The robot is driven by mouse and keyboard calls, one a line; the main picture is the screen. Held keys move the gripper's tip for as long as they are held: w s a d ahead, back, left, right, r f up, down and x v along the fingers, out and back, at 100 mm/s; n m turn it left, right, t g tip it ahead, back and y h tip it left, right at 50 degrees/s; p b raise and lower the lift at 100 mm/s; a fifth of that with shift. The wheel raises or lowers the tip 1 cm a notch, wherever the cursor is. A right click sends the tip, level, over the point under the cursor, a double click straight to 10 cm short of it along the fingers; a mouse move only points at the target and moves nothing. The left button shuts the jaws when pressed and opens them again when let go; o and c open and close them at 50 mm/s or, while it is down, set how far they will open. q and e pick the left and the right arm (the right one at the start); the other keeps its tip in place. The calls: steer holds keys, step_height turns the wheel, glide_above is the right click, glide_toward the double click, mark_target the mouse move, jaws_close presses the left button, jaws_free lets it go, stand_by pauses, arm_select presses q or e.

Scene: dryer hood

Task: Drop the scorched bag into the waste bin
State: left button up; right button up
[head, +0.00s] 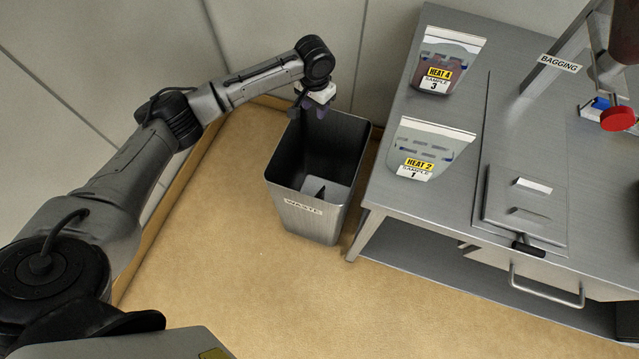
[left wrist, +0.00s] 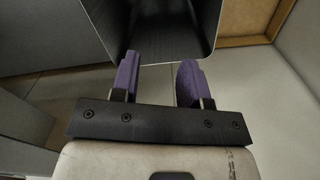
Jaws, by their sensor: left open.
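The waste bin (head: 308,223), a grey metal box labelled WASTE, stands on the floor left of the bench. Inside it, low down, lies a light grey flat piece with a dark patch (head: 325,190); I cannot tell for sure that it is the scorched bag. My left gripper (head: 318,110) is at the bin's back rim, its purple fingers apart with nothing between them. In the left wrist view the open fingers (left wrist: 160,78) point toward the bin (left wrist: 205,50), whose dark inside shows beyond them. My right gripper is not in view.
On the steel bench (head: 455,130) lie a bag marked HEAT 4 SAMPLE 3 (head: 450,50) and a bag marked HEAT 2 SAMPLE 1 (head: 433,143). A BAGGING sign (head: 559,63) and a red knob (head: 617,118) are at the right. The tan floor in front of the bin is clear.

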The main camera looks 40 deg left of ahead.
arm_select(q)
steer(key=shift+r+p, duration=0.45)
steer(key=shift+r, duration=1.55)
